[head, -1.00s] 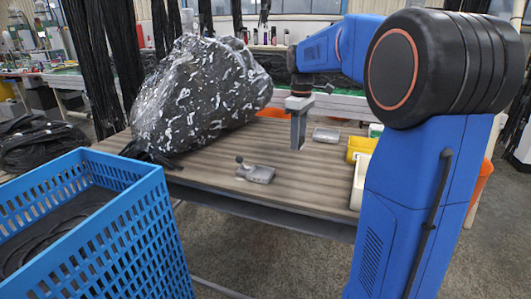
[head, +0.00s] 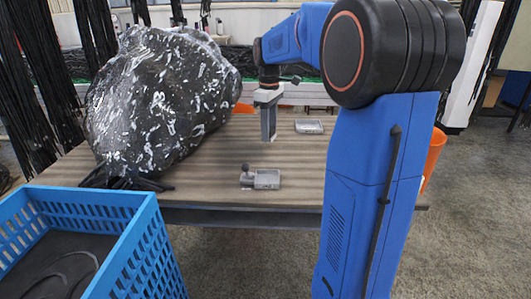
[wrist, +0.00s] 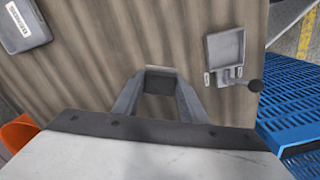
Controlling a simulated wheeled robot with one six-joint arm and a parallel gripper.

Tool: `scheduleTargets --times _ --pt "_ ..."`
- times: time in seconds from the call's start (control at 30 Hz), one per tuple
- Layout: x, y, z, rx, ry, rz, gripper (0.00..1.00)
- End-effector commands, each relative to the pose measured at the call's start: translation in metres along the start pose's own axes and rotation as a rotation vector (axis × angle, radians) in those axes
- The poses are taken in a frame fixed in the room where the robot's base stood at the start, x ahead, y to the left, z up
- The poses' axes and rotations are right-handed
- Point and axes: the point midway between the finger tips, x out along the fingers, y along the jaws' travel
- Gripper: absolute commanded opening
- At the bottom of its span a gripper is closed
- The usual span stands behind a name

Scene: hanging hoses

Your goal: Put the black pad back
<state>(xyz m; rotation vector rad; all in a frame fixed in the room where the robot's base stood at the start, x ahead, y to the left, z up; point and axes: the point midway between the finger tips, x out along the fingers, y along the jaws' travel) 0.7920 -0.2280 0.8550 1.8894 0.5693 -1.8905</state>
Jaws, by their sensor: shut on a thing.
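My gripper (head: 268,138) points straight down above the wooden table, shut on a small dark block, which I take for the black pad (wrist: 160,80). In the wrist view the pad sits between the two grey fingers (wrist: 158,92). In the head view I cannot make the pad out apart from the fingers. A grey metal fixture with a shallow square recess and a ball-ended lever (head: 262,179) lies near the table's front edge, in front of my gripper. It also shows at the upper right of the wrist view (wrist: 225,48). Its recess looks empty.
A grey case (head: 309,127) lies at the table's back right. A big black patterned bag (head: 158,105) fills the table's left. A blue crate (head: 130,250) stands at the front left. An orange bin (head: 435,155) stands beyond my arm. The table between fixture and case is clear.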

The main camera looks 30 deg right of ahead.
Motion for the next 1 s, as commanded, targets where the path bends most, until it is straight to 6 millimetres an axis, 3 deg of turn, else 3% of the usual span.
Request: scheduleTargets --times 0.13,0.43,0.63,1.0 --pt "0.025 0.0 0.0 0.0 -0.002 -0.002 0.06" --pt "0.047 0.0 0.0 0.0 -0.001 -0.001 0.06" --pt "0.072 0.0 0.0 0.0 -0.001 -0.002 0.06" --pt "0.078 0.0 0.0 0.0 0.0 0.0 0.06"
